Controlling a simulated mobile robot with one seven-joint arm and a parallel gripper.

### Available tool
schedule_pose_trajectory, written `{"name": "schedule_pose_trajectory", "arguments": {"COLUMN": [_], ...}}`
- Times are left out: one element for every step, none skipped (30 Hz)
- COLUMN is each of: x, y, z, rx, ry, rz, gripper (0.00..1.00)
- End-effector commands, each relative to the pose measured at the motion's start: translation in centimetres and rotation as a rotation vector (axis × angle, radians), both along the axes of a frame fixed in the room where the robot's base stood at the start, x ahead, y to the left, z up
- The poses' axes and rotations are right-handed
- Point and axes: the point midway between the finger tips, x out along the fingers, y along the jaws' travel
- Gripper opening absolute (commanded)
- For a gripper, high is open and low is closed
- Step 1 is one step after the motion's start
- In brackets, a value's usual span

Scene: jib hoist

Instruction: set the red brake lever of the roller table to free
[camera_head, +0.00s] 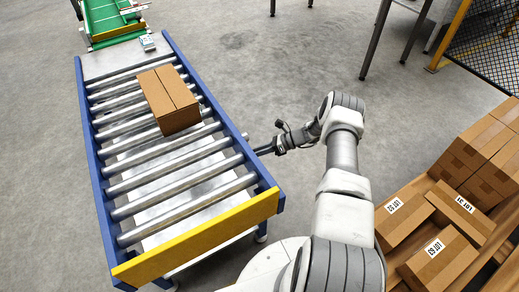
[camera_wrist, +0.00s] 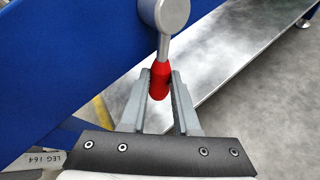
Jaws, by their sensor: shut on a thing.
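The red brake lever (camera_wrist: 160,77) shows in the wrist view, with a red grip at the end of a grey rod that hangs from a round grey pivot (camera_wrist: 172,12) on the blue side rail. My gripper (camera_wrist: 161,82) is shut on the red grip, with one finger on each side. In the head view my gripper (camera_head: 266,150) reaches the right side rail of the roller table (camera_head: 232,132). The lever itself is hidden there. No free or braked marking can be read.
A brown carton (camera_head: 168,98) lies on the rollers toward the far end. A yellow end stop (camera_head: 195,238) closes the near end. Several cartons (camera_head: 441,255), some labelled, are stacked on wood at the right. Open grey floor (camera_head: 240,60) lies right of the table.

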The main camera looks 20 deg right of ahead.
Motion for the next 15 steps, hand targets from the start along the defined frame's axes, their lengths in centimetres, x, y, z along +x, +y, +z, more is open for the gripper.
{"name": "schedule_pose_trajectory", "arguments": {"x": [0.09,0.04,0.01,0.00,-0.02,-0.04,-0.04,-0.06,-0.05,-0.06,-0.07,-0.07,-0.07,-0.08,-0.08], "y": [0.12,0.24,0.36,0.43,0.48,0.51,0.52,0.52,0.52,0.51,0.50,0.49,0.49,0.48,0.49], "z": [0.25,0.24,0.22,0.19,0.18,0.17,0.14,0.14,0.12,0.12,0.11,0.12,0.11,0.11,0.12], "rx": [-0.003,-0.004,-0.005,-0.006,-0.006,-0.007,-0.007,-0.007,-0.007,-0.007,-0.007,-0.008,-0.008,-0.008,-0.008], "ry": [0.003,0.006,0.009,0.011,0.012,0.013,0.014,0.014,0.014,0.014,0.014,0.014,0.014,0.014,0.014], "rz": [-0.003,-0.003,-0.002,-0.002,-0.002,-0.002,-0.003,-0.003,-0.003,-0.003,-0.003,-0.002,-0.002,-0.002,-0.002], "gripper": [0.00,0.00,0.00,0.00,0.00,0.00,0.00,0.00,0.00,0.00,0.00,0.00,0.00,0.00,0.00]}}
